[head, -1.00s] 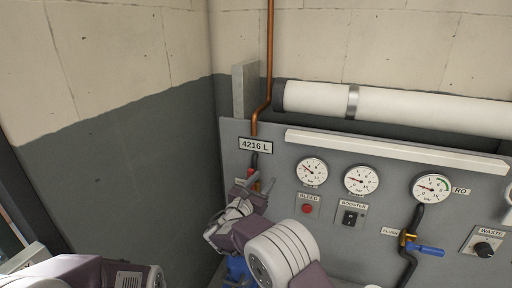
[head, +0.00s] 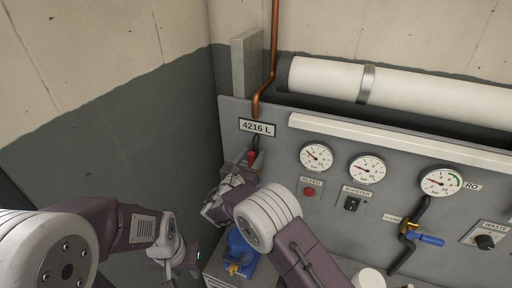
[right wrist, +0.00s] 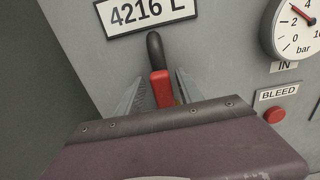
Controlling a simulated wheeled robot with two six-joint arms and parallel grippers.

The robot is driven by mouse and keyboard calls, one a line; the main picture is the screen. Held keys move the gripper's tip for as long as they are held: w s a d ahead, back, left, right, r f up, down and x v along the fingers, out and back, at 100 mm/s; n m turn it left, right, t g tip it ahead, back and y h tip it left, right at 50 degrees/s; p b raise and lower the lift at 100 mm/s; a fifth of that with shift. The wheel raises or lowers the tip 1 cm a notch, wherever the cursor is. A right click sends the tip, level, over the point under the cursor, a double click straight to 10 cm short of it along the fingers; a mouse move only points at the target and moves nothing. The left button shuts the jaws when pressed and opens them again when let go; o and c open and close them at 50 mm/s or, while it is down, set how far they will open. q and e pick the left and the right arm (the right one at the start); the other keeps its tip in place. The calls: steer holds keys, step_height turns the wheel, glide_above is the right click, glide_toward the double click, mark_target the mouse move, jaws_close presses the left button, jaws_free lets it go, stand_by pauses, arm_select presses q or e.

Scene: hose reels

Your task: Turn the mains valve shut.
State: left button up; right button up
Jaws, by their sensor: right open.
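The mains valve seems to be the red handle (head: 252,157) under the "4216 L" plate, at the panel's left end. In the right wrist view the red handle (right wrist: 160,88) hangs below a bent black pipe. My right gripper (head: 245,168) is open at it. Its two fingers stand to the left and right of the handle in the right wrist view (right wrist: 163,92); I cannot tell whether they touch it. The handle's lower part and the valve body are hidden by my gripper. My left gripper (head: 180,264) is low at the left, away from the panel; its jaw state is unclear.
Gauges (head: 317,157), a red bleed button (head: 309,192) and a booster switch (head: 352,203) are right of the valve. A blue lever (head: 430,240) is further right. A blue unit (head: 240,256) sits below my right arm. A bare wall stands at the left.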

steer(key=shift+w, duration=0.1)
steer(key=shift+s, duration=0.25)
steer(key=shift+s+r, duration=0.3)
steer(key=shift+s, duration=0.15)
steer(key=c, duration=0.4)
steer(key=shift+s+a+r, duration=0.1)
steer(key=shift+s+r, duration=0.05)
steer(key=shift+s, duration=0.15)
steer(key=c, duration=0.5)
arm_select(q)
steer(key=shift+s+a+r, duration=0.1)
steer(key=shift+s+r, duration=0.05)
steer(key=shift+s, duration=0.6)
arm_select(e)
steer(key=shift+w, duration=0.15)
jaws_close()
